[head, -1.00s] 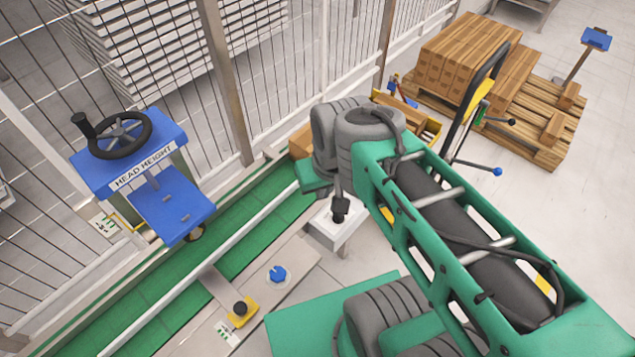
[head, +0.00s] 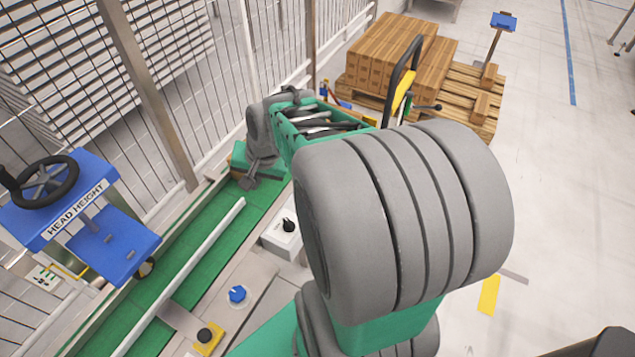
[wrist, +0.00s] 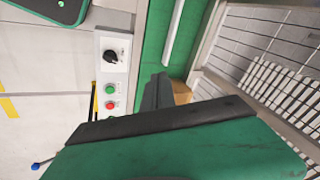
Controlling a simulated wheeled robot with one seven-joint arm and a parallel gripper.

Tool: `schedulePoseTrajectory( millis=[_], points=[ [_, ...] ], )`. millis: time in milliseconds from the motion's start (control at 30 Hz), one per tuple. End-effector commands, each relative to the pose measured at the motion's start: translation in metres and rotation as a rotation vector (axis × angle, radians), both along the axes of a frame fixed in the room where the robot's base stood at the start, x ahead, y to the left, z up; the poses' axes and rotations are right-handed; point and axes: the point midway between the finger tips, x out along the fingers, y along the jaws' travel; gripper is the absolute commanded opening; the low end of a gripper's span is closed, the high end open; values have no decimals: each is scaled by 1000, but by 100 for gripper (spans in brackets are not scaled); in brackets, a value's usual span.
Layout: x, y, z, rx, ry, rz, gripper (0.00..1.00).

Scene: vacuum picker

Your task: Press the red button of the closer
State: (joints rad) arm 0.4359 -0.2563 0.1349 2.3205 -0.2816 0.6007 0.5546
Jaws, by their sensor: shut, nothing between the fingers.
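In the wrist view, a small red button (wrist: 110,104) sits on a pale panel (wrist: 113,73), just below a green button (wrist: 110,88). A black rotary knob (wrist: 111,56) is above them. My gripper (wrist: 157,92) is shut and empty, to the right of the red button and apart from it in the picture; its distance above the panel cannot be told. In the head view, the white box with its black knob (head: 288,226) stands beside my arm. My gripper (head: 248,180) is to the left of and beyond that knob, over the green conveyor. The red button is hidden there.
A green conveyor (head: 205,235) with a white rail runs along a wire fence (head: 120,90). A blue HEAD HEIGHT stand (head: 110,250) is at left. A blue knob (head: 237,294) and a yellow-based black button (head: 208,338) are in front. A loaded pallet (head: 470,100) is behind.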

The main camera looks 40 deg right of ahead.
Motion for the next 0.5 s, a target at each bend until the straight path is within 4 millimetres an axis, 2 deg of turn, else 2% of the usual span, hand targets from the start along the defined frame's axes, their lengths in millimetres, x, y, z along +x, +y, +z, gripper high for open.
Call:
schedulePoseTrajectory(
  millis=[33, 100, 200, 300, 400, 500],
  points=[
    [10, -36, -18, 103, -14, -205, 0],
    [23, -80, -35, 257, -59, -478, 0],
    [27, -141, -57, 475, -132, -832, 0],
    [22, -188, -72, 656, -196, -1092, 0],
    [15, -216, -79, 771, -242, -1242, 0],
    [13, -227, -81, 819, -261, -1301, 0]
  ],
)
